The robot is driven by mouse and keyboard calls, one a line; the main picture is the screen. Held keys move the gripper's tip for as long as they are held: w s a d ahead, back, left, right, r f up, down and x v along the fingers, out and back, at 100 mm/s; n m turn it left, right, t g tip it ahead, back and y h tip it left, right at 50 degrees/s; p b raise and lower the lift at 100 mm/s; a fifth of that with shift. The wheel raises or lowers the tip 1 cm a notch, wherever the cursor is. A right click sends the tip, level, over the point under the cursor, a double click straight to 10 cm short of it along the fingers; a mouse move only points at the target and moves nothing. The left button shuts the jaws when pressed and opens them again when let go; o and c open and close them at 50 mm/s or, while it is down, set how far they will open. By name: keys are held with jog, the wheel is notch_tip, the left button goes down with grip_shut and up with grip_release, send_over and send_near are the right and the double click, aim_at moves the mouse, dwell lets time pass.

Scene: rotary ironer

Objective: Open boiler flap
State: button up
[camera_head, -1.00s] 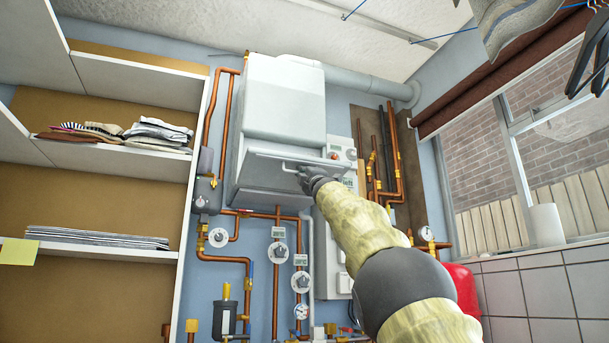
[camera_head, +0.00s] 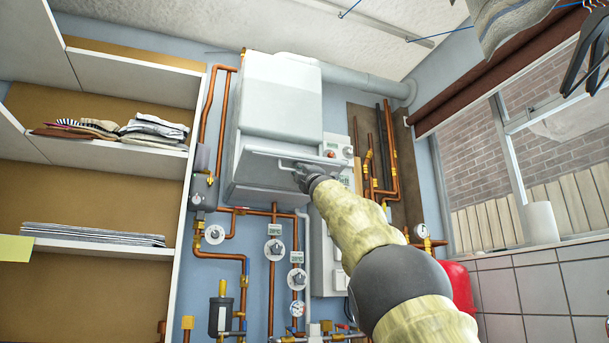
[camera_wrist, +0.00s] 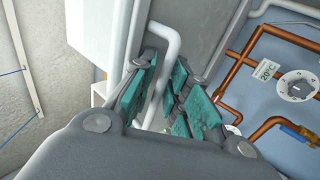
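The boiler (camera_head: 281,97) is a white box high on the wall. Its flap (camera_head: 262,162) is a pale panel at the lower front, with a thin bar handle (camera_head: 277,162) across it. My gripper (camera_head: 303,175) is at the right part of this handle. In the wrist view, the white handle (camera_wrist: 170,38) runs between the teal pads of my gripper (camera_wrist: 165,90), which close in on it from both sides. The pads partly hide the bar, so the contact itself shows poorly.
Copper pipes with valves and dials (camera_head: 274,250) run below the boiler. A control panel (camera_head: 338,150) and more pipes are to its right. Shelves with folded cloth (camera_head: 153,130) stand at the left. A window (camera_head: 500,160) is at the right.

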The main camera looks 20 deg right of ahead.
jog(key=v, duration=1.2)
dwell(0.5)
jog(key=shift+a, duration=0.1)
